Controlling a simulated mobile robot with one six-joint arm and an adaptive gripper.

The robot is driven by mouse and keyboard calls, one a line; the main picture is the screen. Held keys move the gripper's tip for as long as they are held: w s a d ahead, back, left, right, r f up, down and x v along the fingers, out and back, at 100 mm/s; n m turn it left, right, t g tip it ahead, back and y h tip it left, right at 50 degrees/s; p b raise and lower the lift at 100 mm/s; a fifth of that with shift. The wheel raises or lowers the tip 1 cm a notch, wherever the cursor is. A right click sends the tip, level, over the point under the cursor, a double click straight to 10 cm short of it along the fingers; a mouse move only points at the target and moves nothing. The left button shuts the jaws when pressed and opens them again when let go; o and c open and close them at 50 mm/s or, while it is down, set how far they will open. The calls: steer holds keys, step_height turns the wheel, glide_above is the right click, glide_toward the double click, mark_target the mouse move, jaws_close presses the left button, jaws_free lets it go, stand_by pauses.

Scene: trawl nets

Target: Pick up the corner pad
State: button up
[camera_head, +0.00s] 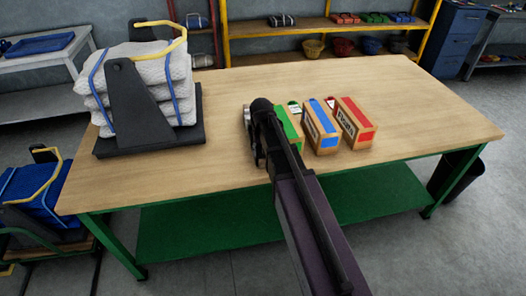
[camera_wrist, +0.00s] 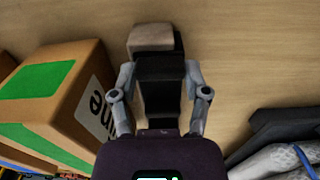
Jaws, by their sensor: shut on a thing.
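In the wrist view, my gripper (camera_wrist: 160,68) is shut on a small block with a pale beige face and dark sides, which I take to be the corner pad (camera_wrist: 151,38). The grey finger links stand on either side of the dark part. Where the pad ends and the dark fingertips begin is hard to tell. In the head view, my gripper (camera_head: 256,135) is over the front middle of the table, just left of the green-labelled box. The pad cannot be made out clearly there. Whether it touches the table cannot be told.
Boxes with green (camera_head: 290,125), blue (camera_head: 321,127) and red (camera_head: 356,124) labels stand right of my gripper on the wooden table (camera_head: 440,125). A dark stand (camera_head: 150,141) with strapped white bundles (camera_head: 146,84) is at the left. The table's right end is clear.

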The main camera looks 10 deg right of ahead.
steer(key=shift+r, duration=0.2)
step_height(320, 180, up, 10)
steer(key=p, duration=1)
steer(key=shift+f, duration=0.25)
stand_by(0.4)
steer(key=shift+r, duration=0.1)
step_height(320, 180, up, 10)
steer(key=p, duration=1)
steer(key=shift+r+p, duration=0.25)
steer(key=shift+p, duration=0.1)
steer(key=shift+a, duration=0.1)
